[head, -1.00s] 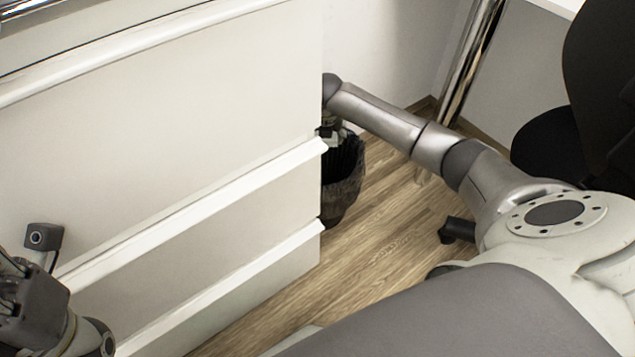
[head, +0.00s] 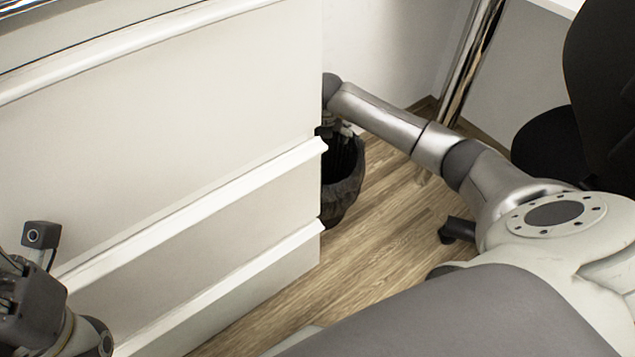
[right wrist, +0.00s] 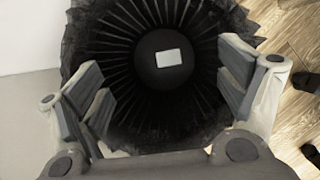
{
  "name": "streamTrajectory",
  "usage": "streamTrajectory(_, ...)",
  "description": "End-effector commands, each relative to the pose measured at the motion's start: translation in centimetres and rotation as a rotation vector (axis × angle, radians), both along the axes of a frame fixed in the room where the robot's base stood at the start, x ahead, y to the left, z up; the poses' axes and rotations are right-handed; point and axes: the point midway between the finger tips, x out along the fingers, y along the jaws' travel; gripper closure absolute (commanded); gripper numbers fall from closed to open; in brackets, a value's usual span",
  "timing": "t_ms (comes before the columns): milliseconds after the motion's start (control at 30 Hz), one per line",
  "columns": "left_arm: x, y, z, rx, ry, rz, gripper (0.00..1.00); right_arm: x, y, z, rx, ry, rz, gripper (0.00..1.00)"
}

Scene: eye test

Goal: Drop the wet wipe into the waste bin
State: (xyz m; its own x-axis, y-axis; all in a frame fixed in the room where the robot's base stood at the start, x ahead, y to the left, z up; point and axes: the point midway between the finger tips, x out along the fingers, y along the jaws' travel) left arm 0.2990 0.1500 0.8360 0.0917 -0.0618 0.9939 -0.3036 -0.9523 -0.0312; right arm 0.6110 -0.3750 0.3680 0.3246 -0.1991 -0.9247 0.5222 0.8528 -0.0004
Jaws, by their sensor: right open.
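The waste bin (head: 345,185) is black and stands on the floor just past the drawer unit's edge, which hides part of it in the head view. The right wrist view looks down into the ribbed bin (right wrist: 120,125). The wet wipe (right wrist: 168,58) is a small white rectangle against the dark bin floor, apart from my fingers. My right gripper (right wrist: 165,85) is open and empty over the bin, one finger at each side. In the head view it is mostly hidden. My left gripper (head: 25,300) is cut off at the lower left; its fingers are unclear.
A white drawer unit (head: 190,120) with protruding ledges fills the left and middle. A black chair (head: 600,100) and a shiny metal leg (head: 470,60) stand at the right. Bare wooden floor (head: 385,255) lies in front of the bin.

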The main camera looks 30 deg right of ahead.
Motion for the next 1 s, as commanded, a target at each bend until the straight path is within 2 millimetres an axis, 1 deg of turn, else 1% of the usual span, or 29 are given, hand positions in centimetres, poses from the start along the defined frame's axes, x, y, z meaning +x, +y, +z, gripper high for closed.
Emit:
streamTrajectory(167, 0.0, 0.0, 0.0, 0.001, 0.000, 0.000, 0.60, -0.7, 0.4, 2.2, -0.002, -0.004, 0.001, 0.10)
streamTrajectory(400, 0.0, 0.0, 0.0, 0.001, -0.001, 0.000, 0.60, -2.2, 1.4, 6.7, 0.000, -0.006, 0.001, 0.10)
streamTrajectory(600, 0.0, 0.0, 0.0, 0.001, -0.001, 0.000, 0.60, -3.3, 2.0, 9.6, 0.000, -0.004, 0.001, 0.10)
streamTrajectory(767, 0.0, 0.0, 0.0, 0.001, -0.001, 0.000, 0.60, -3.7, 2.2, 10.6, -0.001, -0.001, 0.001, 0.10)
streamTrajectory(1000, 0.0, 0.0, 0.0, 0.001, -0.001, 0.000, 0.60, -3.8, 2.3, 10.8, 0.000, 0.000, 0.000, 0.10)
